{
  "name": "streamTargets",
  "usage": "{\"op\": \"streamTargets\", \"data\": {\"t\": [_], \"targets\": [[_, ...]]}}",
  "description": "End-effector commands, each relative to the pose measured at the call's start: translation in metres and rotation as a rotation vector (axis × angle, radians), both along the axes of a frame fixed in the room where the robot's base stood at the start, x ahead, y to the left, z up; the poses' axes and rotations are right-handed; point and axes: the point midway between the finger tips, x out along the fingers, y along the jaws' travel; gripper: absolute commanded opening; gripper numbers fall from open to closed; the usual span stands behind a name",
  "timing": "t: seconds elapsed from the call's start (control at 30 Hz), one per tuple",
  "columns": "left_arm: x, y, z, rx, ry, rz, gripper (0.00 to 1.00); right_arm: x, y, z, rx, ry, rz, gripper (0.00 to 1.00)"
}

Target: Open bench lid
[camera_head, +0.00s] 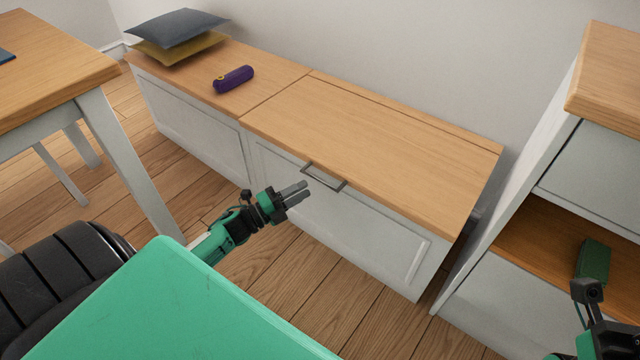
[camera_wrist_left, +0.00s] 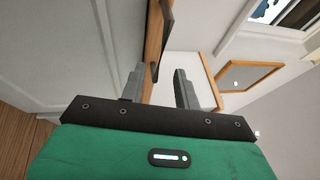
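The bench (camera_head: 340,225) is white with a wooden top against the wall. Its lid (camera_head: 375,145) is the right part of the top and lies flat, closed. A grey bar handle (camera_head: 323,177) sits at the lid's front edge. My left gripper (camera_head: 302,192) is just left of and in front of the handle, fingers apart and empty. In the left wrist view, the fingers (camera_wrist_left: 160,88) are open, with the handle (camera_wrist_left: 163,45) and lid edge just beyond them. My right gripper (camera_head: 588,292) shows only partly at the lower right, and its finger opening is unclear.
Two cushions (camera_head: 178,35) and a purple cylinder (camera_head: 234,79) rest on the bench's left part. A wooden table (camera_head: 60,60) stands at left. A shelf unit (camera_head: 520,220) with a green box (camera_head: 593,258) stands at right. Floor (camera_head: 330,290) before the bench is clear.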

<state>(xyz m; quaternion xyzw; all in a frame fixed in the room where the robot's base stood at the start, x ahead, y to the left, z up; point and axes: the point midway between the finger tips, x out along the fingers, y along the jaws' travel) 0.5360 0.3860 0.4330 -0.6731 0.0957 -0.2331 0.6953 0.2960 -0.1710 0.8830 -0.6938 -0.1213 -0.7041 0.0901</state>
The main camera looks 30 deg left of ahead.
Motion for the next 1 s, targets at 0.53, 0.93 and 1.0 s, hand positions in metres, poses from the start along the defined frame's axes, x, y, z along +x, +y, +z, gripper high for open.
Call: {"op": "streamTargets", "data": {"t": [0.53, 0.93, 1.0], "targets": [[0.055, -0.028, 0.011, 0.000, 0.000, 0.001, 0.32, 0.000, 0.007, 0.003, 0.000, -0.032, 0.023, 0.36], [0.055, -0.028, 0.011, -0.001, 0.000, 0.001, 0.01, 0.000, 0.007, 0.004, 0.003, -0.033, 0.023, 0.36], [0.055, -0.028, 0.011, -0.001, 0.000, 0.001, 0.00, 0.000, 0.007, 0.004, 0.004, -0.032, 0.023, 0.36]]}}
